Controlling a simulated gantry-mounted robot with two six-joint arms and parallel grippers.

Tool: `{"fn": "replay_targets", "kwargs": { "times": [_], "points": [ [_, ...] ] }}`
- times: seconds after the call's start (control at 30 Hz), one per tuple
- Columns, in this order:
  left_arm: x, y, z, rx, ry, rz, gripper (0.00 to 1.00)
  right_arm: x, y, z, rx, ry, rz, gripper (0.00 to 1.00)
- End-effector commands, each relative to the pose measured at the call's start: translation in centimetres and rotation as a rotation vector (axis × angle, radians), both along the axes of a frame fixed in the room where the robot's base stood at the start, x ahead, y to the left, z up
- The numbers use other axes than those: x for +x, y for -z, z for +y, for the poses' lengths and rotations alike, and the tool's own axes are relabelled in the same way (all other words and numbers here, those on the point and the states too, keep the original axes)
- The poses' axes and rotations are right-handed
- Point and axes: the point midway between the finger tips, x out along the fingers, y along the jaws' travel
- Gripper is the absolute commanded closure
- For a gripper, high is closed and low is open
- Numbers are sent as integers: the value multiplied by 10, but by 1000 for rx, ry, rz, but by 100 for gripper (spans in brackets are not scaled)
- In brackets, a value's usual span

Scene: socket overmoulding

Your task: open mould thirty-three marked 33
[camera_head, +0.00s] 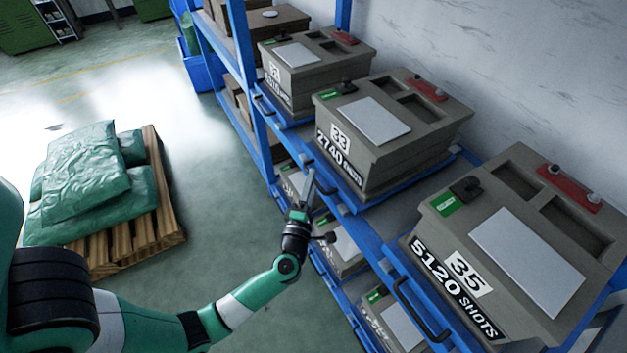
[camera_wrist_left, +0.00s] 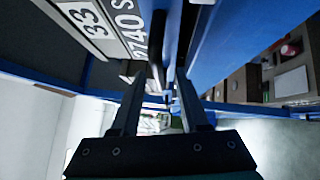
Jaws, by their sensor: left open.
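Mould thirty-three (camera_head: 385,160) is a grey-brown box with a "33" label and "2740 SHOTS" on its front. It sits on a blue pull-out shelf of the rack. Its top has a pale plate (camera_head: 371,120), dark recesses, a green tag with a black knob, and a red strip. Its labelled front also shows, rotated, in the left wrist view (camera_wrist_left: 118,38). My left gripper (camera_head: 309,178) is open just in front of the shelf, below and left of the mould. In the left wrist view its fingers (camera_wrist_left: 160,90) point at the shelf front, near a dark bar that may be the handle.
Mould 35 (camera_head: 500,265) stands at the right, on a blue shelf with a black handle (camera_head: 420,308). Another mould (camera_head: 310,65) is behind 33. More moulds are on lower levels. A blue upright (camera_head: 245,80) stands left of 33. A pallet (camera_head: 155,215) with green sacks is at the left.

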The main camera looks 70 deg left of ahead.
Motion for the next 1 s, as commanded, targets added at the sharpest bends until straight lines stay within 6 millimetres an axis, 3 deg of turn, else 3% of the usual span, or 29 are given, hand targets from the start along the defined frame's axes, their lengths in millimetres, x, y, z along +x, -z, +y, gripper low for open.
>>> {"fn": "replay_targets", "kwargs": {
  "times": [0.13,0.4,0.67,1.0],
  "points": [
    [9,-2,12,1,0,0,55,0,4,0,0,0,0,50],
    [11,-3,14,0,1,0,55,0,4,0,0,0,0,50],
    [11,-3,13,0,1,0,100,0,4,0,0,0,0,50],
    [10,-3,13,0,1,0,100,0,4,0,0,0,0,50]
  ]
}}
